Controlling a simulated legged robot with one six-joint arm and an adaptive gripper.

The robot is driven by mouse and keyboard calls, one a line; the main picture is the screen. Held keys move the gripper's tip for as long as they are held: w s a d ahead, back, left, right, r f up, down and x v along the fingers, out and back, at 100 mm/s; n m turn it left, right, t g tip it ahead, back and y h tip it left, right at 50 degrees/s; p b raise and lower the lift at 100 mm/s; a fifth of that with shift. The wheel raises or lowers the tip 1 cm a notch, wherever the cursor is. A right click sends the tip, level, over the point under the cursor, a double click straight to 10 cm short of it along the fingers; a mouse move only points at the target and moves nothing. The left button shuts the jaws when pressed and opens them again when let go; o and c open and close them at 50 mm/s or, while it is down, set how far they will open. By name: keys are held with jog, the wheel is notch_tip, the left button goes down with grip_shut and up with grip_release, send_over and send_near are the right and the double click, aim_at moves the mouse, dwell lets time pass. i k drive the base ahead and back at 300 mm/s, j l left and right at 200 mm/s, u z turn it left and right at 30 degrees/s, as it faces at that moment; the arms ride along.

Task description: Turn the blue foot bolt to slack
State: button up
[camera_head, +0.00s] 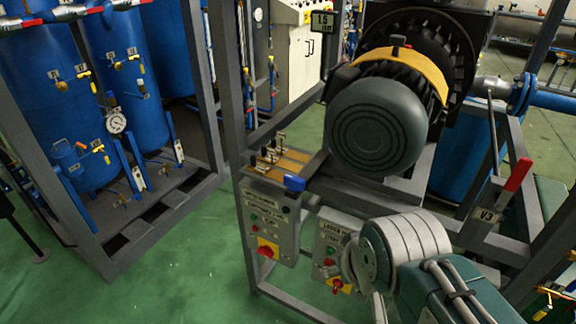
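A small blue piece (294,183) sits at the right front end of a brass-coloured strip (290,164) on the grey frame, just left of the large motor. It may be the blue foot bolt, but its shape is too small to make out, and I cannot tell whether it is tight or slack. The dark green motor (376,125) with a yellow band is mounted on the frame behind it. My arm's grey joint and green link show at lower right, in front of the frame. My gripper is not visible.
Several small metal levers (268,150) stand on the strip left of the blue piece. Two control boxes (268,218) with red knobs hang below. A red-handled lever (517,174) stands at right by a V3 tag. Blue tanks (125,75) stand at left. Green floor between is clear.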

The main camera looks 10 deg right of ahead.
aim_at(294, 184)
jog(key=i+j+z, duration=0.1)
jog(key=i+j, duration=0.2)
jog(key=j, duration=0.15)
jog(key=i+j+z, duration=0.1)
jog(key=i+j, duration=0.2)
jog(key=j, duration=0.15)
